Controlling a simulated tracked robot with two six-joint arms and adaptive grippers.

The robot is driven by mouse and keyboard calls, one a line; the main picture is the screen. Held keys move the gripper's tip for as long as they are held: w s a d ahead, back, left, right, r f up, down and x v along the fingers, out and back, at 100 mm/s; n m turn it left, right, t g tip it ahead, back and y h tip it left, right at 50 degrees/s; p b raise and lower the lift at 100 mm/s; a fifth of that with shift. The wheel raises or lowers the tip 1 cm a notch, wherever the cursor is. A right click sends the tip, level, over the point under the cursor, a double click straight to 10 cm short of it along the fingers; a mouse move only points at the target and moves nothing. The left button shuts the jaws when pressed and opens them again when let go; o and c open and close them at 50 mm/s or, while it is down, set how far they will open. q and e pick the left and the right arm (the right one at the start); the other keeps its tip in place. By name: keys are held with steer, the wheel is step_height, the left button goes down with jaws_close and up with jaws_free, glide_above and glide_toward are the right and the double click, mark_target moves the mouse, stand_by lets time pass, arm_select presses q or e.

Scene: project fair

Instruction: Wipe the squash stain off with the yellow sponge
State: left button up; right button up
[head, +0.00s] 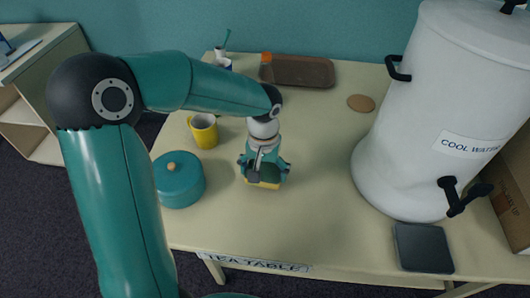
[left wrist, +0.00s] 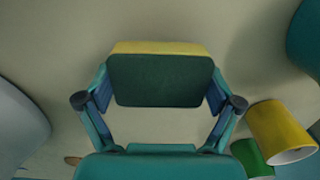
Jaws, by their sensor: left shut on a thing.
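The yellow sponge (head: 262,186) is low at the table top, near the middle of the table, under my left gripper (head: 265,172). In the left wrist view the sponge (left wrist: 158,48) shows a yellow edge and a dark green face. The two fingers of my left gripper (left wrist: 161,88) are shut on its left and right ends. I cannot tell whether the sponge touches the table. I see no squash stain on the bare table; the sponge and gripper hide the patch below them. My right gripper is not in view.
On the table (head: 320,215) stand a yellow mug (head: 203,131) and a teal lidded pot (head: 179,180) left of the gripper. A brown tray (head: 303,71) and a round coaster (head: 361,103) lie behind. A large white urn (head: 425,110) and a dark drip tray (head: 422,247) are right.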

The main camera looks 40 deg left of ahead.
arm_select(q)
steer(key=shift+r+p, duration=0.3)
steer(key=shift+r, duration=0.35)
steer(key=shift+w+r+p, duration=0.2)
steer(key=shift+r+p, duration=0.35)
steer(key=shift+r, duration=0.1)
steer(key=shift+s+r+p, duration=0.1)
steer(key=shift+r+p, duration=0.75)
steer(key=shift+r, duration=0.4)
